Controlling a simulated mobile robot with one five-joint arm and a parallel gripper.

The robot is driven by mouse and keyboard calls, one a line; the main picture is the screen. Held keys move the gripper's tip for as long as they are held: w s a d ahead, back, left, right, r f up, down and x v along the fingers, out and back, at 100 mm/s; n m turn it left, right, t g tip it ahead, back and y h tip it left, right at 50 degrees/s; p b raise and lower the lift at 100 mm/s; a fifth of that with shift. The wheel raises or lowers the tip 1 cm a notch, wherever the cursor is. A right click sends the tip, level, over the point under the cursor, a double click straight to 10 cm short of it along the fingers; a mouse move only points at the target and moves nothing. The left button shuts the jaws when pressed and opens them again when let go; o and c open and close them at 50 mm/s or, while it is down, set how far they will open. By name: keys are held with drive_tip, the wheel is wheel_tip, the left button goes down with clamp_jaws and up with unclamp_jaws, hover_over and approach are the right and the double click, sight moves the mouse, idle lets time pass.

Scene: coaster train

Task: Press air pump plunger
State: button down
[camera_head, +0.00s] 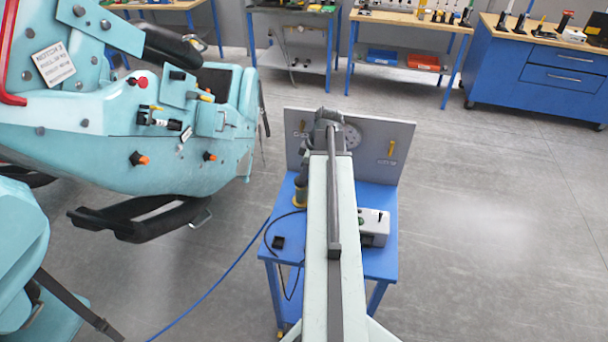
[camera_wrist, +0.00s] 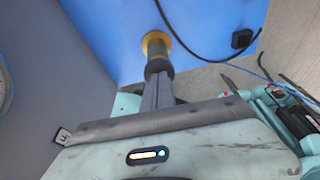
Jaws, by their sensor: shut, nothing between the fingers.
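The air pump appears to be the upright cylinder with a yellow foot (camera_head: 299,196) on the blue table, just left of my arm. In the wrist view the pump (camera_wrist: 157,45) shows a yellow ring, a dark greenish body and a black top. My gripper (camera_wrist: 158,80) has its grey fingers shut together, pointing at that black top and lined up with it. The fingertips overlap the top in the picture; I cannot tell whether they touch. In the head view my arm hides most of the gripper. The plunger's height cannot be made out.
The blue table (camera_head: 380,262) has a grey back panel (camera_head: 400,130) with a round dial (camera_head: 352,136). A grey control box (camera_head: 375,226) sits right of my arm. A black cable runs left of the pump. The teal coaster train (camera_head: 180,160) stands left; floor to the right is clear.

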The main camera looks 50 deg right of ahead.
wheel_tip(320, 180, up, 5)
drive_tip(key=p, duration=0.5)
drive_tip(key=shift+a+f, duration=0.15)
drive_tip(key=shift+f, duration=0.05)
drive_tip(key=p+v, duration=0.8)
drive_tip(key=v, duration=0.1)
drive_tip(key=shift+d+p, duration=0.25)
drive_tip(key=shift+p, duration=0.15)
drive_tip(key=shift+s+r, duration=0.1)
drive_tip(key=shift+r, duration=0.05)
